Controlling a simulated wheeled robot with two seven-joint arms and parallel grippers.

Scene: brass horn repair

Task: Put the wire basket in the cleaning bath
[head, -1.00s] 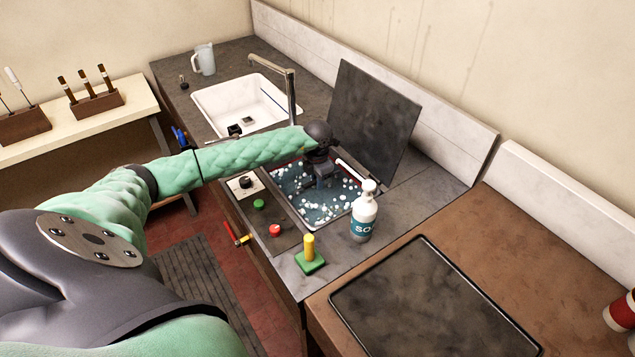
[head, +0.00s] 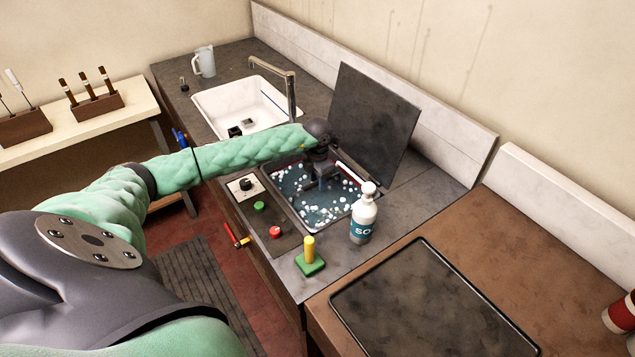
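The cleaning bath (head: 312,212) is a dark-rimmed tank of bluish liquid with white bubbles, set in the counter. Its dark lid (head: 372,118) stands open behind it. My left gripper (head: 322,184) reaches down into the bath area, its fingertips at or close to the liquid near the back half. Whether its fingers are open or shut is too small and dark to tell. I cannot make out the wire basket; bubbles, liquid and my gripper cover that area. A red and white strip (head: 347,170) shows at the bath's back right edge. My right gripper is not in view.
A white soap bottle (head: 362,220) stands at the bath's right front corner. A green block with a yellow peg (head: 310,258) is nearby. Green and red buttons (head: 276,232) and a dial (head: 246,184) line the front. A white sink (head: 240,105) with tap lies to the left.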

